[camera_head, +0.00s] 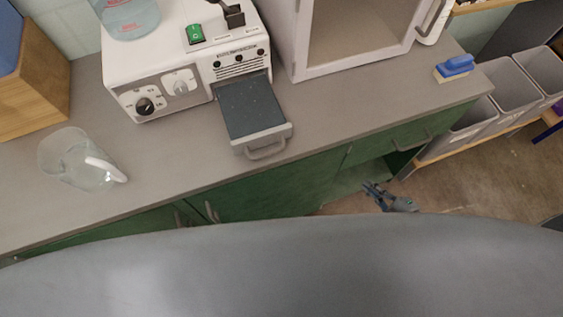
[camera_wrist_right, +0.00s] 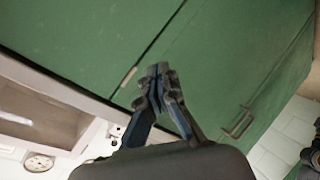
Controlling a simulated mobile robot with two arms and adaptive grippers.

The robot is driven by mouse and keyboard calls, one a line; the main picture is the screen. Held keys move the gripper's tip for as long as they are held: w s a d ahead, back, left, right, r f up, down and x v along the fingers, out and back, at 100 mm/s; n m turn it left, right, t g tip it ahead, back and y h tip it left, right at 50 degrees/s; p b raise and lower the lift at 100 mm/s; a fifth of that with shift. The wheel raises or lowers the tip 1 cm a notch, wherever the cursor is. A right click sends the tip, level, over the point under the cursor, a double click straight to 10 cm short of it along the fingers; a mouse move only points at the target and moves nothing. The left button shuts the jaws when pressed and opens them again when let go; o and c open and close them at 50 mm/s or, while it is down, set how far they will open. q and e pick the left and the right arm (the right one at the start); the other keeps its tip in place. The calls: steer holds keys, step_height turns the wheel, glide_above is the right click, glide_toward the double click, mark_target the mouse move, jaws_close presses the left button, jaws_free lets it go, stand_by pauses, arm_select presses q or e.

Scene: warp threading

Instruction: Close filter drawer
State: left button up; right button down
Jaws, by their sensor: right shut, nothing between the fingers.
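The filter drawer (camera_head: 251,107) is a dark grey tray with a light front and a grey handle (camera_head: 266,149). It is pulled out of the front of the white machine (camera_head: 180,50) and hangs out over the worktop toward its front edge. My right gripper (camera_head: 373,188) is low in front of the green cabinets, well below and to the right of the drawer. In the right wrist view my right gripper (camera_wrist_right: 158,72) is shut and empty, with green cabinet doors behind it. My left gripper is not in view. I cannot make out the drawer in the wrist view.
A clear jug (camera_head: 75,160) stands on the worktop (camera_head: 190,160) at left. A white-framed cabinet (camera_head: 350,60) stands right of the machine. A blue brush (camera_head: 455,67) lies near the right end. Grey bins (camera_head: 510,90) stand at far right. A green cabinet drawer (camera_head: 400,135) is below the worktop.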

steer(key=s+a+r+n+g+y, duration=0.1)
steer(key=s+a+r+n+y, duration=0.1)
steer(key=a+r+n+y, duration=0.25)
steer(key=s+a+r+n+g+y+b, duration=0.1)
steer(key=s+a+r+n, duration=0.15)
steer(key=a+r, duration=0.4)
steer(key=s+a+r+n+g+y, duration=0.1)
steer(key=s+a+r+n+y, duration=0.2)
steer(key=r, duration=0.5)
steer(key=n+p, duration=0.1)
steer(key=p, duration=0.2)
glide_toward(263, 157)
steer(key=a, duration=0.3)
steer(key=shift+w+a+f+p, duration=0.2)
steer(key=shift+w+a+p, duration=0.5)
steer(key=shift+w, duration=0.3)
steer(key=shift+w+a+f+g, duration=0.2)
steer(key=shift+w+g, duration=0.1)
steer(key=shift+w, duration=0.25)
